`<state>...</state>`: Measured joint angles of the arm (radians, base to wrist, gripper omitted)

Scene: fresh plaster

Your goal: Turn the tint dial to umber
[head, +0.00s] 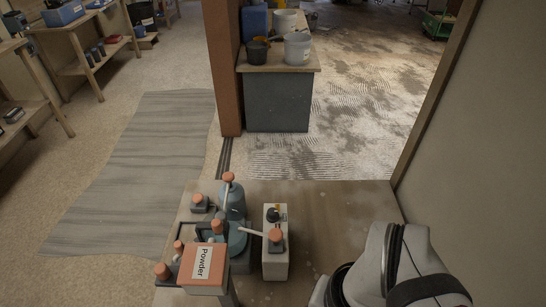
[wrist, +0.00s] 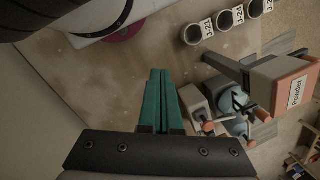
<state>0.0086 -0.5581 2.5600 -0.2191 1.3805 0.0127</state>
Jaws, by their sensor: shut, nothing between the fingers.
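The tint dial (head: 273,214) appears to be the small dark knob on top of a pale upright box (head: 275,262) on the worktable. A bit of yellow shows beside it. The dial's setting is too small to read, and no word umber can be made out. In the wrist view the pale box (wrist: 193,101) is just right of my gripper, and I cannot make out the dial there. My gripper (wrist: 160,72) shows two green fingers closed together with nothing between them, apart from the box. In the head view only my arm shows, at lower right.
A mixing machine with orange knobs and a "Powder" hopper (head: 205,264) stands left of the box. An orange-ended lever (head: 276,235) is in front of the dial. The wrist view shows three labelled cups (wrist: 192,34). The table (head: 335,205) is bare behind and right of the box.

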